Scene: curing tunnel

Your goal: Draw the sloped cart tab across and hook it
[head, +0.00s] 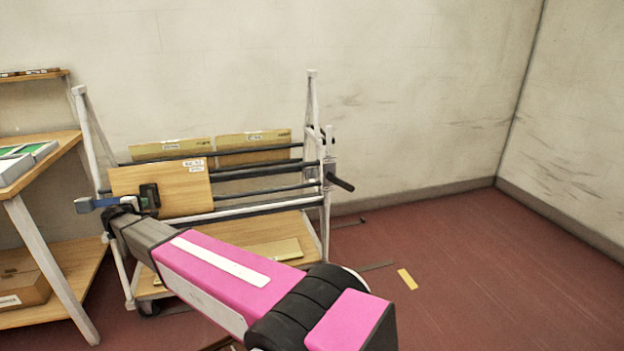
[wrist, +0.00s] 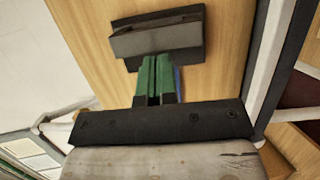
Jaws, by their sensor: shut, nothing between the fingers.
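A tilted wooden panel (head: 165,180) leans on the cart, with a dark fitting (head: 149,196) on its left part. The wrist view shows the fitting (wrist: 157,35) as a dark plate with a grey raised lip. My gripper (wrist: 157,58) is shut and empty, its green fingertips side by side at the fitting's lower edge. I cannot tell whether they touch it. A short blue strip (head: 106,202) with a pale grey end (head: 84,205) shows left of the fitting. I cannot tell whether this is the tab. In the head view my arm covers the panel's lower left.
The cart frame (head: 312,120) stands against the wall, with dark rails and a black handle (head: 341,182) at right. A wooden table (head: 50,147) with a tray is close on the left.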

